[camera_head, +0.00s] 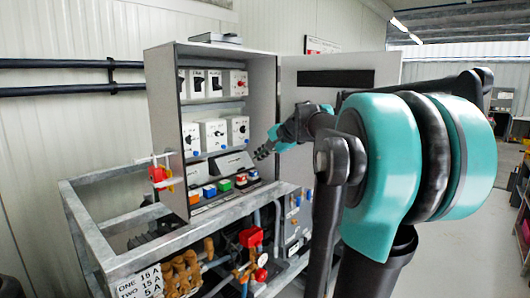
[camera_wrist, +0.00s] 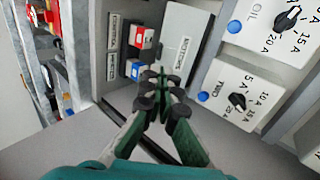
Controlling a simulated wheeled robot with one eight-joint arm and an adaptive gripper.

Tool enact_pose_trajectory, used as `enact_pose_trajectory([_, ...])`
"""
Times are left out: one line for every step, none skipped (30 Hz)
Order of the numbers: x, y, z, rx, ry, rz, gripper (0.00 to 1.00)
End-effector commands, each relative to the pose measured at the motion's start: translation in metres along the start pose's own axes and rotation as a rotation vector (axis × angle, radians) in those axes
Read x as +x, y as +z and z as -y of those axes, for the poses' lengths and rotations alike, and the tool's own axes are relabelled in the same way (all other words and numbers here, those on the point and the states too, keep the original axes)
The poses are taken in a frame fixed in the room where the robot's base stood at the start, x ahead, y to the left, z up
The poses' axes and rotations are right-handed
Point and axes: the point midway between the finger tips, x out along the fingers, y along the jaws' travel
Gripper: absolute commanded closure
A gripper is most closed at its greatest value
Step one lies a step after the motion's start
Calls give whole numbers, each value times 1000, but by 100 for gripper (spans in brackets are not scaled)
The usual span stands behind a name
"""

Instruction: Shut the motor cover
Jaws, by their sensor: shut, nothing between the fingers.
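A grey flap labelled MOTORS (camera_wrist: 196,28), which looks like the motor cover, shows in the wrist view between the coloured buttons and the white switch boxes. In the head view, a dark grey panel with a black label (camera_head: 234,160) sits low inside the cabinet and appears to be the same flap. I cannot tell how far it is tilted. My gripper (camera_head: 262,153) is in front of the cabinet's right side. In the wrist view my gripper (camera_wrist: 166,82) is shut and empty, its fingertips close to the flap's lower edge. I cannot tell whether they touch it.
The cabinet (camera_head: 170,130) stands open, its door (camera_head: 300,80) swung to the right behind my arm. White switch boxes (camera_head: 214,132) fill the upper shelves. Coloured buttons (camera_head: 225,185) line the bottom. A metal frame (camera_head: 115,250) with pipes and valves stands in front and below.

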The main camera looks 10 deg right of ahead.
Motion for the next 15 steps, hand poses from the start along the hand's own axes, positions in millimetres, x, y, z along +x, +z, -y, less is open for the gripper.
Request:
enact_pose_trajectory([12,1,0,-2,1,3,100])
enact_pose_trajectory([17,1,0,-2,1,3,100])
enact_pose_trajectory([25,0,0,-2,1,2,100])
enact_pose_trajectory([31,0,1,-3,0,2,100])
enact_pose_trajectory([36,1,0,-2,0,2,100])
enact_pose_trajectory([43,1,0,-1,0,2,100])
enact_pose_trajectory([48,0,0,-1,0,2,100])
enact_pose_trajectory([53,0,0,-2,0,2,100])
enact_pose_trajectory([58,1,0,-2,0,2,100])
enact_pose_trajectory([62,1,0,-1,0,1,100])
enact_pose_trajectory([65,0,0,-1,1,1,100])
enact_pose_trajectory([69,0,0,0,1,0,100])
enact_pose_trajectory([71,0,0,0,1,0,100])
enact_pose_trajectory([73,0,0,0,1,0,100])
enact_pose_trajectory([76,0,0,-1,1,1,100])
